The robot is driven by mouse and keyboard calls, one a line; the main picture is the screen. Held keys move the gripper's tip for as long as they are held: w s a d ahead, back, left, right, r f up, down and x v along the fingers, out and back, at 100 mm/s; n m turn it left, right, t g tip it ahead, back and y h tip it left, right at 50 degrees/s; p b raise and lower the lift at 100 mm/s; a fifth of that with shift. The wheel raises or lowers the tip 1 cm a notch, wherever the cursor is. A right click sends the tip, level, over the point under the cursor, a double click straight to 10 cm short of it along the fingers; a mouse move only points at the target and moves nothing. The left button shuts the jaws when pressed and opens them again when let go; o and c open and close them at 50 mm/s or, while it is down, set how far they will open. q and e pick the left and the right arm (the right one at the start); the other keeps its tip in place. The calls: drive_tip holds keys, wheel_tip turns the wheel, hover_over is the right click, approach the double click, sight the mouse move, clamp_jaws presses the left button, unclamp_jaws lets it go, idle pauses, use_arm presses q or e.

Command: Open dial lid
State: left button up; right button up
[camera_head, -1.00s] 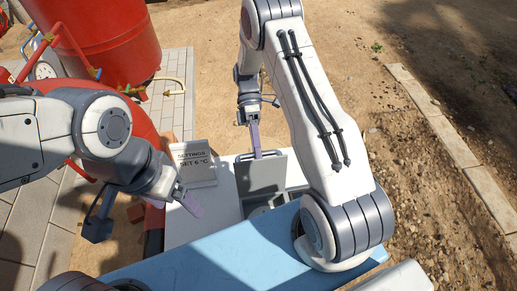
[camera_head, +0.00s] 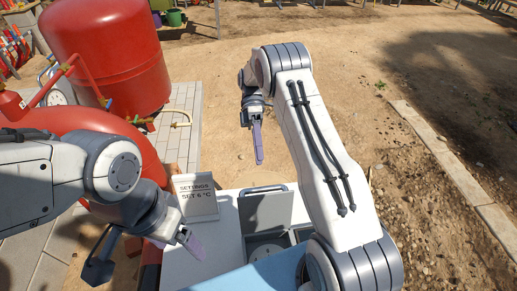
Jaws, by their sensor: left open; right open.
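The grey dial lid (camera_head: 265,211) stands raised at the back of the white cabinet top, with a bar handle (camera_head: 263,189) along its upper edge. In front of it, a round pale dial (camera_head: 266,249) shows in the uncovered recess, partly hidden by the blue surface and my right arm. My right gripper (camera_head: 258,145) is open and empty, in the air beyond and above the lid, apart from it. My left gripper (camera_head: 190,243) is open and empty over the left part of the white top, left of the dial.
A sign (camera_head: 196,197) reading "SETTINGS SET 6 °C" stands left of the lid. A red tank (camera_head: 107,55) and red piping (camera_head: 105,127) fill the left side. A blue surface (camera_head: 265,276) lies at the front. Open sandy ground lies beyond.

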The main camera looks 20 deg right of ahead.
drive_tip(key=shift+v, duration=0.75)
drive_tip(key=shift+r, duration=0.1)
drive_tip(key=s+a+r+m+t+h, duration=0.35)
drive_tip(key=s+a+r+t, duration=0.35)
drive_tip(key=a, duration=0.5)
drive_tip(key=s+a+m+t+y, duration=0.1)
drive_tip(key=s+m+t, duration=0.3)
drive_tip(key=s, duration=1.1)
drive_tip(key=shift+s+a+r+t, duration=0.15)
drive_tip(key=shift+s+a+t, duration=0.25)
drive_tip(key=shift+t, duration=0.2)
drive_tip(key=shift+m+y, duration=0.25)
